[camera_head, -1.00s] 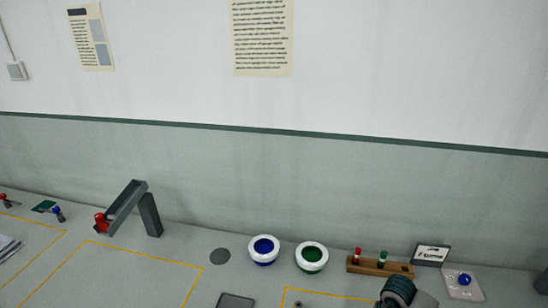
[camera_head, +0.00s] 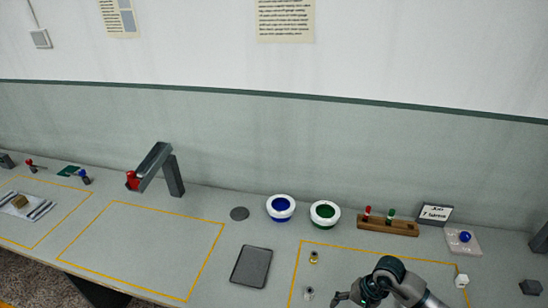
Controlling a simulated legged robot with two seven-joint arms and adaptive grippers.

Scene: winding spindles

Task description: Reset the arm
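A dark grey jointed arm (camera_head: 155,161) stands at the back left of the table in the head view. It is hinged at the top of an upright post (camera_head: 174,178) and slopes down to the left. A red part (camera_head: 132,180) is at its lower end. My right gripper (camera_head: 350,299) is at the bottom edge, right of centre, far from this arm. It is partly cut off, so whether its fingers are open does not show. My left gripper is out of view.
Blue (camera_head: 281,207) and green (camera_head: 325,213) round-centred white bowls stand at the back. A wooden rack (camera_head: 388,227) with red and green pegs is to their right. A dark tray (camera_head: 251,266) lies mid-table. The yellow-outlined area left of it is bare.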

